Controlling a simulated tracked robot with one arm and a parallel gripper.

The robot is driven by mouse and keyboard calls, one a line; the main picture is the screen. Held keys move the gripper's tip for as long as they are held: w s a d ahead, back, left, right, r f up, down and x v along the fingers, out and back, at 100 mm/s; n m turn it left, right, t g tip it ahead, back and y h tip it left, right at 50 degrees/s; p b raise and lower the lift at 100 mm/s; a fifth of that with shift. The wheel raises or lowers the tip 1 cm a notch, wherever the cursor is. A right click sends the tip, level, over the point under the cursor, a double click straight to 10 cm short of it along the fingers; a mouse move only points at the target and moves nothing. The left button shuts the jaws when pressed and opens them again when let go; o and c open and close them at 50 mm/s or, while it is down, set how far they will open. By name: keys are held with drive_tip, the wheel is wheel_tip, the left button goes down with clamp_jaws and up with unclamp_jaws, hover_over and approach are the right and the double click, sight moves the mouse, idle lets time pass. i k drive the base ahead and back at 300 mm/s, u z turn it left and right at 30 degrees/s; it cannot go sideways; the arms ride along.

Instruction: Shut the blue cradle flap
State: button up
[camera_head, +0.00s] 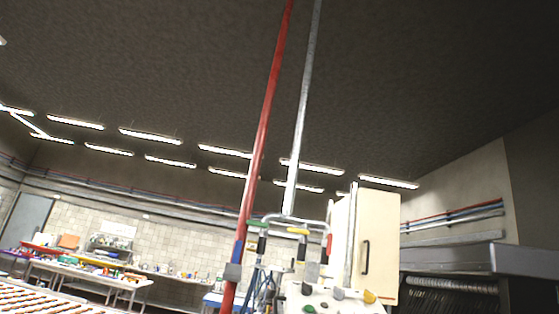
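I cannot make out a blue cradle flap in this view. A small blue piece (238,251) with a grey block under it sits on the lower part of the red pipe, but I cannot tell what it is. My gripper is not in view. The camera looks upward, so the ceiling fills most of the picture.
A red pipe (266,110) and a grey pipe (304,95) rise in the middle. A cream cabinet (380,240) stands right of them, above grey and yellow knobs. Brown pieces lie in rows at lower left. White tables (130,284) hold colourful items. A metal housing (450,262) is at right.

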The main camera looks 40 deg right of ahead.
sight(239, 246)
drive_tip(key=k, duration=0.75)
drive_tip(key=z, duration=0.75)
drive_tip(key=i, duration=1.05)
